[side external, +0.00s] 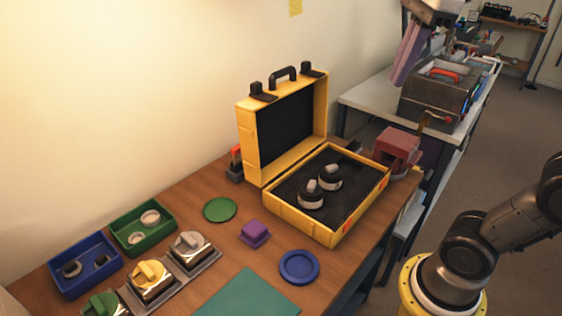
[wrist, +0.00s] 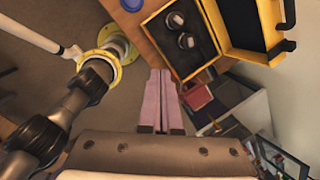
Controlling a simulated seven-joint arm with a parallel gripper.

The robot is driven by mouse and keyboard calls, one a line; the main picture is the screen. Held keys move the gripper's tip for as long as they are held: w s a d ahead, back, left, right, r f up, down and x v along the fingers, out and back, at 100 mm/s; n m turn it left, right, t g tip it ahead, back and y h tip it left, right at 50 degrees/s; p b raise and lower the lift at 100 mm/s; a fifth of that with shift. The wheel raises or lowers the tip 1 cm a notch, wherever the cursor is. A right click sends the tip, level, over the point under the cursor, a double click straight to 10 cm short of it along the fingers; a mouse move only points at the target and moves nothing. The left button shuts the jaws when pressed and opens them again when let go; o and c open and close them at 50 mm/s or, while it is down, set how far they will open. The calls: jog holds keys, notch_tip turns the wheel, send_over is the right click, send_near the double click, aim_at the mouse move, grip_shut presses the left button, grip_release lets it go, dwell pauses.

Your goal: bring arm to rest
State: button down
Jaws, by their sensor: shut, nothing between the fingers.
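My gripper (side external: 398,80) is high at the top right of the side external view, above the back bench and away from the wooden table. Its two pinkish fingers lie together with nothing between them. In the wrist view the fingers (wrist: 160,74) point up the picture, side by side and shut. The yellow case (side external: 300,222) stands open on the table, with two dark round parts with grey tops (side external: 311,194) in its black foam. The case also shows at the top of the wrist view (wrist: 206,62). My gripper touches nothing visible.
A red vise (side external: 397,147) sits at the table's right corner. A grey toolbox (side external: 428,105) stands on the back bench, below my gripper. Blue (side external: 62,290) and green (side external: 165,238) bins, a blue dish (side external: 299,281) and a purple block (side external: 254,236) lie on the table.

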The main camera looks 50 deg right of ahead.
jog(key=s+f+n+t, duration=0.1)
jog(key=f+n, duration=0.8)
jog(key=n, duration=0.4)
jog(key=s+a+f+n+t, duration=0.1)
jog(key=s+f+n+t, duration=0.1)
jog(key=f+n, duration=0.7)
jog(key=n, duration=0.3)
jog(key=shift+s+a+n, duration=0.25)
jog(key=shift+s+n, duration=0.05)
jog(key=shift+n, duration=0.1)
jog(key=shift+r, duration=0.1)
